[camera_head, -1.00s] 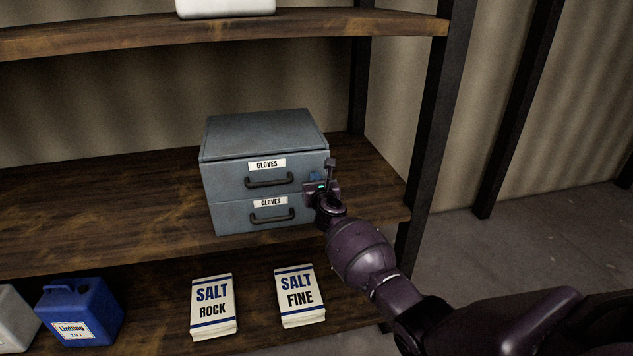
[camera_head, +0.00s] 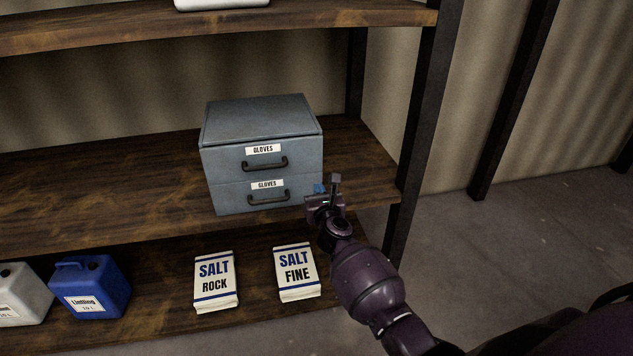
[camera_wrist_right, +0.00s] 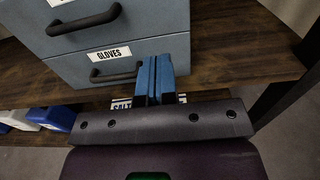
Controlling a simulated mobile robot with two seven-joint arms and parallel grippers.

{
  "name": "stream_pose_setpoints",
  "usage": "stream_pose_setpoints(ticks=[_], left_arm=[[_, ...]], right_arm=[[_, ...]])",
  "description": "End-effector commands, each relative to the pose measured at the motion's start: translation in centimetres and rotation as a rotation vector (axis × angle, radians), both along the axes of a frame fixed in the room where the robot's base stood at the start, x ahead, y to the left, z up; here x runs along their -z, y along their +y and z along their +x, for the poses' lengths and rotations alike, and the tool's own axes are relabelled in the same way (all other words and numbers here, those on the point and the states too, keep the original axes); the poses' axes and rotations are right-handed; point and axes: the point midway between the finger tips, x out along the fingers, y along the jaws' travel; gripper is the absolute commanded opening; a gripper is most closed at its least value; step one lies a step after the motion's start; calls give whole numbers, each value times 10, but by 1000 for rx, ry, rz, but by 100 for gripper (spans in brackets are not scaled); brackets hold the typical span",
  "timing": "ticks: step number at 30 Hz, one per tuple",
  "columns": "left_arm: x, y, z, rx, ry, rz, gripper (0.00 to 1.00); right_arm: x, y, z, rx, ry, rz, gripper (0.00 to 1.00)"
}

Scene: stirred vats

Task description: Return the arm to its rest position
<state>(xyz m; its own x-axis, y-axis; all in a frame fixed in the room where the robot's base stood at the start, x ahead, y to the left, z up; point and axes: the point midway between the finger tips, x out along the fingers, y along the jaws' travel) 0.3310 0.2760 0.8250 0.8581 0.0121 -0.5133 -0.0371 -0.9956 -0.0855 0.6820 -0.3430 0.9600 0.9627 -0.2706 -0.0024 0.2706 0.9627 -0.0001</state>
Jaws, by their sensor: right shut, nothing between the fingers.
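My right gripper (camera_head: 321,189) is just off the right front edge of the grey drawer box (camera_head: 230,198), in front of the shelf. Its blue fingers are together and hold nothing, as the right wrist view (camera_wrist_right: 154,78) shows. In that view they overlap the lower part of the drawer box in the picture; I see no clear contact. Both drawers, labelled GLOVES, are shut, with dark handles. My right arm comes in from the lower right. My left gripper is not in the head view.
The drawer box stands on the middle wooden shelf (camera_head: 90,215). On the lower shelf are a SALT ROCK bag (camera_head: 214,283), a SALT FINE bag (camera_head: 296,275), a blue canister (camera_head: 92,288) and a pale canister (camera_head: 22,292). A dark shelf post (camera_head: 420,130) stands right. Floor beyond it is clear.

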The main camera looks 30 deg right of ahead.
Motion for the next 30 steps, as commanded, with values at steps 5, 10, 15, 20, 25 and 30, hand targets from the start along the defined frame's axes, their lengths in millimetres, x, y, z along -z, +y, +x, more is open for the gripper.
stream_pose_setpoints(ticks=[5, 10, 15, 20, 25, 30], left_arm=[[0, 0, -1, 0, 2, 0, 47], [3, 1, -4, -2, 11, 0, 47], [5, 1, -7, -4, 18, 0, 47], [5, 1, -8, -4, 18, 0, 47], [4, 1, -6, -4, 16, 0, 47], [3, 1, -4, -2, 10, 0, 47]], right_arm=[[0, 1, -5, 0, 0, 0, 0], [0, 1, -4, 0, 7, -26, 0], [-5, 7, -3, -37, 32, -224, 0], [-32, 24, -1, -88, 28, -631, 0], [-58, 50, -6, -123, 17, -1103, 0], [-58, 70, -26, -148, 43, -1583, 0]])
